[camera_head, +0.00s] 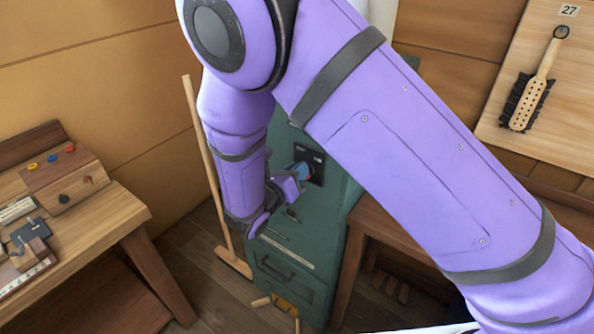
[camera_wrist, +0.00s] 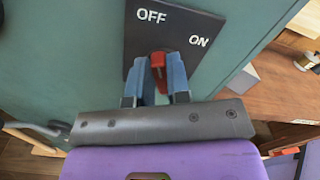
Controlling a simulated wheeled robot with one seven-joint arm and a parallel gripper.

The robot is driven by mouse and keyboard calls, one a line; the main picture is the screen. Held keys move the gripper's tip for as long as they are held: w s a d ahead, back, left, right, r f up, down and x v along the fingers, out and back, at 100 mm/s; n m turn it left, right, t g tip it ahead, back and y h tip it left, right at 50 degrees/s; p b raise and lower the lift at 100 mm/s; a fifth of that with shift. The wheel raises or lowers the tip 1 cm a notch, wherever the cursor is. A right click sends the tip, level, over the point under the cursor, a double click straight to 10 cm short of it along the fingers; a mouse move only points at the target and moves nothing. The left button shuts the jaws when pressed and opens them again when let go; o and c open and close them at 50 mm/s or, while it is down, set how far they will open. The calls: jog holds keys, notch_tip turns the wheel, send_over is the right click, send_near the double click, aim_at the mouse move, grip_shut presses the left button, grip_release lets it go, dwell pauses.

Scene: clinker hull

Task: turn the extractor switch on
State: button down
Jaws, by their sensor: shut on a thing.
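The extractor switch is a red lever (camera_wrist: 158,61) on a black plate (camera_wrist: 185,22) marked OFF and ON, fixed to a green cabinet (camera_head: 283,240). In the wrist view OFF is at the upper left of the plate and ON to its right. My gripper (camera_wrist: 159,72) has its blue fingers on either side of the red lever, shut on it. The lever's visible end lies below OFF and left of ON; its exact setting is hard to tell. In the head view the plate (camera_head: 318,158) shows beside my gripper (camera_head: 301,172), and my arm hides part of the cabinet.
A wooden bench (camera_head: 125,215) with small blocks and controls stands at the left. A broom (camera_head: 207,165) leans by the cabinet. Another wooden bench (camera_head: 385,228) is close on the right. A brush (camera_head: 531,92) hangs on a board. Loose wooden pieces (camera_head: 262,301) lie on the floor.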

jog(key=shift+m, duration=0.3)
jog(key=m, duration=0.7)
jog(key=s+d+m, duration=0.1)
jog(key=m, duration=0.3)
jog(key=shift+f+m, duration=0.1)
jog(key=shift+m, duration=0.2)
dwell(0.4)
jog(key=c, duration=1.1)
grip_release()
jog(key=v, duration=1)
jog(key=shift+s+a, duration=0.3)
